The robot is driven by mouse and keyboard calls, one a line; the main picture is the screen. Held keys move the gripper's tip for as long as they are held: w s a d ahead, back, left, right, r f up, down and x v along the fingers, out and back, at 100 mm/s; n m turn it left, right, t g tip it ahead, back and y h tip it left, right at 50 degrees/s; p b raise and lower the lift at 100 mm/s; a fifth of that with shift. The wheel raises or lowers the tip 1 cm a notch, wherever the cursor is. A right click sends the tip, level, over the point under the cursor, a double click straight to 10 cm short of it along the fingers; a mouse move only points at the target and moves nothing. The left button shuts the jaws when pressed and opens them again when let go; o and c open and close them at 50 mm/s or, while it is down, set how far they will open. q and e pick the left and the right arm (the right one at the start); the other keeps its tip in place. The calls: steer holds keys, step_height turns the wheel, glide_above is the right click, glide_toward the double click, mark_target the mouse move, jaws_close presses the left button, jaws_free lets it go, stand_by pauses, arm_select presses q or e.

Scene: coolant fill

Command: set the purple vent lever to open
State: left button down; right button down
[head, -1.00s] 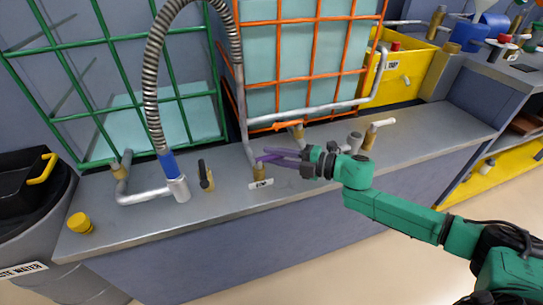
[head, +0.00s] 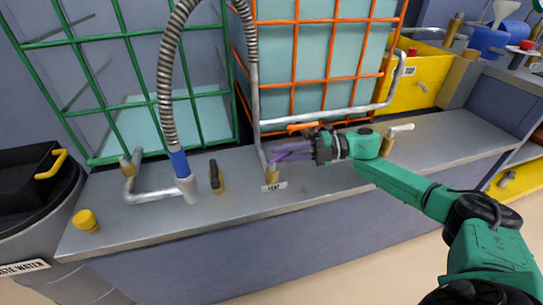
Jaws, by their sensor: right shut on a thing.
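The purple vent lever (head: 290,150) sits on top of a small brass valve (head: 272,175) on the grey counter, behind a white label reading VENT (head: 273,187). The lever points right and slightly back from the valve. My right gripper (head: 312,150) reaches in from the right and is shut on the lever's outer end, hiding that end. My left gripper is out of view.
A black-handled valve (head: 216,178) and a ribbed hose (head: 168,90) with a blue collar stand left of the vent valve. Orange (head: 297,60) and green (head: 130,85) cages stand behind. A yellow cap (head: 85,220) lies at the counter's left.

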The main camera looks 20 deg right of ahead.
stand_by(0.3)
steer(key=c, duration=0.8)
jaws_free()
steer(key=shift+o, duration=0.2)
steer(key=shift+d, duration=0.1)
steer(key=v, duration=1.4)
steer(key=shift+d, duration=0.25)
